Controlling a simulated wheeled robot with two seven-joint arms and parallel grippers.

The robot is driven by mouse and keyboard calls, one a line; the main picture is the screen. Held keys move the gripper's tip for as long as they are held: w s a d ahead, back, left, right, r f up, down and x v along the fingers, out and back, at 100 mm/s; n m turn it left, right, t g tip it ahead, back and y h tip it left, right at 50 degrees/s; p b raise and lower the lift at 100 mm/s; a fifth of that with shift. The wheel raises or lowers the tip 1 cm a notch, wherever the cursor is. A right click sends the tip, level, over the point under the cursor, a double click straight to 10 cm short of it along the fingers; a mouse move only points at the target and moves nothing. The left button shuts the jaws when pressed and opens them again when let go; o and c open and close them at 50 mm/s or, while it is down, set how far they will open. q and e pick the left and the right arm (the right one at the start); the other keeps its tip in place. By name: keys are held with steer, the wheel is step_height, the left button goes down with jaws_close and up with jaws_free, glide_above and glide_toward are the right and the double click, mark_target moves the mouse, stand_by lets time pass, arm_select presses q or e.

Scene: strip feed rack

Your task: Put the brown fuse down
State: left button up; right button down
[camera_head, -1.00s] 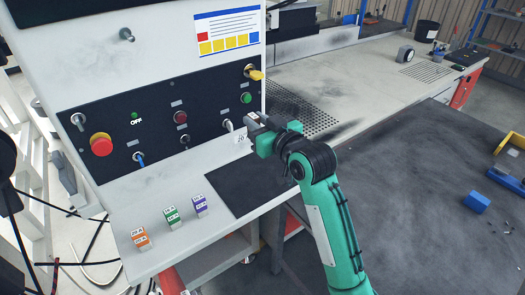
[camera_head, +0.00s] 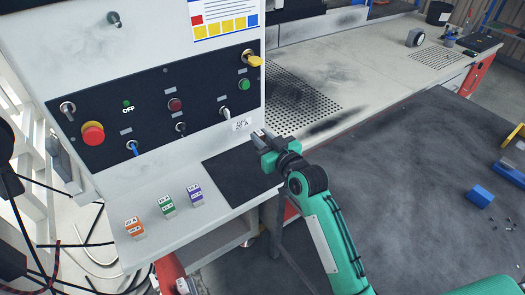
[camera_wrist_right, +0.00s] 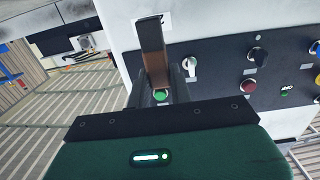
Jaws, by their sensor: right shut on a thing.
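My right gripper (camera_head: 264,140) is shut on the brown fuse (camera_wrist_right: 152,52). In the right wrist view the fuse is a long brown block standing out from between the dark fingers. In the head view the fuse is mostly hidden by the jaws and too small to make out clearly. The gripper is held in front of the right end of the panel, near the far right corner of a black mat (camera_head: 232,182) on the ledge. The mat's visible part is bare. My left gripper is not in view.
An orange block (camera_head: 134,229), a green block (camera_head: 167,206) and a purple block (camera_head: 195,195) stand left of the mat. The black switch panel (camera_head: 150,110) rises behind. A perforated plate (camera_head: 300,100) lies to the right. A dark table (camera_head: 430,190) stands nearer right.

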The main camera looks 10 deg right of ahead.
step_height(320, 180, down, 4)
steer(key=shift+f, duration=0.5)
steer(key=shift+f, duration=0.2)
steer(key=c, duration=1.3)
jaws_free()
steer(key=shift+o, duration=0.2)
